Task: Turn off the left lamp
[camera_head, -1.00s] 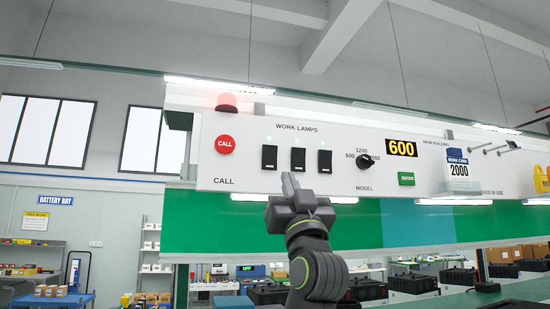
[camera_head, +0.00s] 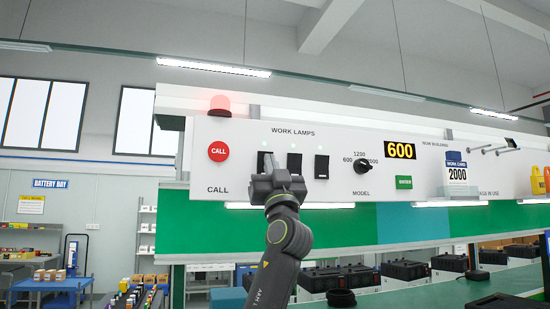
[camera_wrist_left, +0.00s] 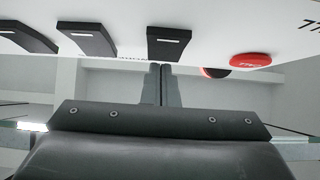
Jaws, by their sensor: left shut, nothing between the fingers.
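The panel's WORK LAMPS row holds three black rocker switches. The left lamp switch (camera_head: 262,162) is partly hidden behind my left gripper (camera_head: 272,168). The middle switch (camera_head: 295,163) and right switch (camera_head: 321,167) show beside it. My left gripper is shut and empty, its tips just in front of the left switch in the head view; I cannot tell whether they touch it. In the left wrist view, the left switch (camera_wrist_left: 173,46) is near the closed fingers (camera_wrist_left: 161,70), with the middle switch (camera_wrist_left: 87,40) to its left. My right gripper is out of view.
A red CALL button (camera_head: 218,151) sits left of the switches, below a glowing red beacon (camera_head: 220,104). A model knob (camera_head: 362,165) and green button (camera_head: 403,182) lie to the right. A lit lamp strip (camera_head: 288,205) runs under the panel.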

